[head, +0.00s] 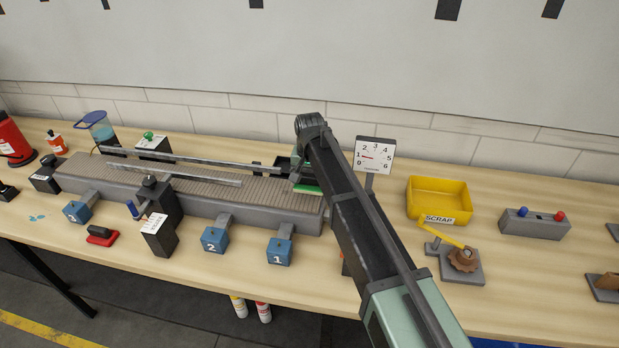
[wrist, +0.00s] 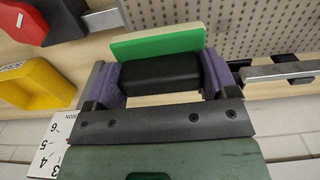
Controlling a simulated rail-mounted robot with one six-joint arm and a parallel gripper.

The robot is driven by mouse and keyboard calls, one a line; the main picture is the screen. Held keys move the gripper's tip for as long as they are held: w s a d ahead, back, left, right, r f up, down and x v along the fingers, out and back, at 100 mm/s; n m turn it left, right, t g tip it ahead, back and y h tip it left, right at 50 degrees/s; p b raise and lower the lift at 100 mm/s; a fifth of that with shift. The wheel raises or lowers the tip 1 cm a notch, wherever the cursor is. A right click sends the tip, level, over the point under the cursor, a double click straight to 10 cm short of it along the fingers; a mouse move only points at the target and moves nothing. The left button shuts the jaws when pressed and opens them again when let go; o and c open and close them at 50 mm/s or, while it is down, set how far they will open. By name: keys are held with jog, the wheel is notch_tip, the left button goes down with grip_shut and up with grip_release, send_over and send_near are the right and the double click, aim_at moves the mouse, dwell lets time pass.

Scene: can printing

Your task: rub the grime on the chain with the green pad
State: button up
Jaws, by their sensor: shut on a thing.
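The chain (head: 255,189) is a beige slatted belt along the top of a grey conveyor. It also shows, dotted with dark holes, at the top right of the wrist view (wrist: 260,28). The green pad (head: 307,189) has a black block handle (wrist: 160,73). My gripper (wrist: 162,78) is shut on that handle, with a purple finger pad on either side. I cannot make out any grime.
Metal guide rails (head: 190,158) run above the chain. A gauge (head: 374,155) stands close to the right of my arm, with a yellow scrap bin (head: 438,198) beyond it. Numbered blue blocks (head: 280,251) line the conveyor's front.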

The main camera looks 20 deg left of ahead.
jog(key=shift+r+p, duration=0.75)
jog(key=shift+r, duration=0.55)
jog(key=shift+r, duration=0.1)
notch_tip(320, 180, up, 3)
jog(key=p, duration=0.3)
